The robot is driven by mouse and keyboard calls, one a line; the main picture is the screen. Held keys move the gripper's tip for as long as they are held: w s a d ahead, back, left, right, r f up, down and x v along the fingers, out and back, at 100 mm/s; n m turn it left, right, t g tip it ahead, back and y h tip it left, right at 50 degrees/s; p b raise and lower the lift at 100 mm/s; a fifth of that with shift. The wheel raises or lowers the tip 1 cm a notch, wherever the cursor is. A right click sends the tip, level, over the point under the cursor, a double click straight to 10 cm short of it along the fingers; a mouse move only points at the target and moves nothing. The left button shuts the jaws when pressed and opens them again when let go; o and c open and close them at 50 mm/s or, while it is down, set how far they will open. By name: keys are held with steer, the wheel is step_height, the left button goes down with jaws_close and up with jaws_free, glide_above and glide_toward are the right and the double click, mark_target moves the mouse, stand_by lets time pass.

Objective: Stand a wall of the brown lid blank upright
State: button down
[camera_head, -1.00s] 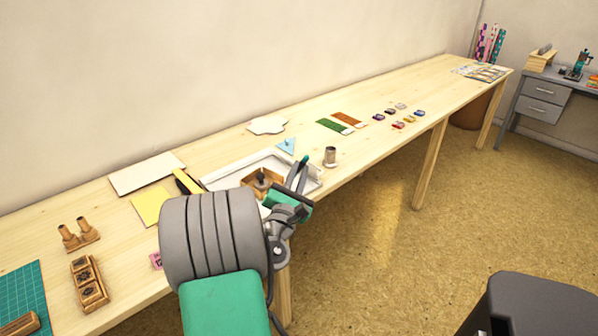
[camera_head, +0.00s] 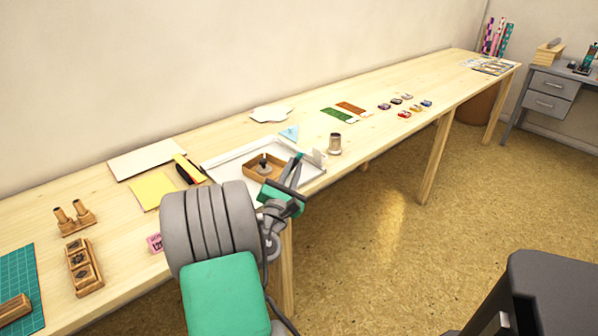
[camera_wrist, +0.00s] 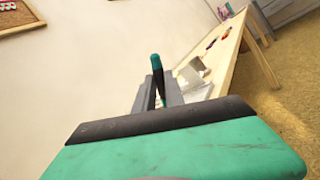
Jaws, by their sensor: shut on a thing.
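The brown lid blank (camera_head: 250,172) lies in the white tray (camera_head: 222,163) in the head view, with a dark knobbed weight (camera_head: 263,163) in its middle. Its far and left sides look raised like low walls; its near right side is partly hidden by my gripper. My gripper (camera_head: 294,172) is at the tray's right front part, just right of the blank. It is shut on a slim dark tool with a teal end (camera_wrist: 155,62), which stands up between the grey fingers in the wrist view. I cannot tell whether the tool touches the blank.
A yellow-and-black tool (camera_head: 188,169), yellow sheet (camera_head: 152,190) and blue triangle (camera_head: 290,132) lie around. The table's front edge is close below my arm.

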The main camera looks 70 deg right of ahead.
steer(key=shift+w+d+r+p, duration=0.2)
steer(key=shift+w+r+p, duration=0.4)
steer(key=shift+p, duration=0.25)
steer(key=shift+w+d+r+p, duration=0.15)
steer(key=shift+w+r+p, duration=0.4)
steer(key=shift+p, duration=0.3)
step_height(320, 180, up, 8)
steer(key=s+p, duration=0.2)
steer(key=p, duration=0.6)
steer(key=shift+s+a, duration=0.3)
steer(key=shift+a, duration=0.1)
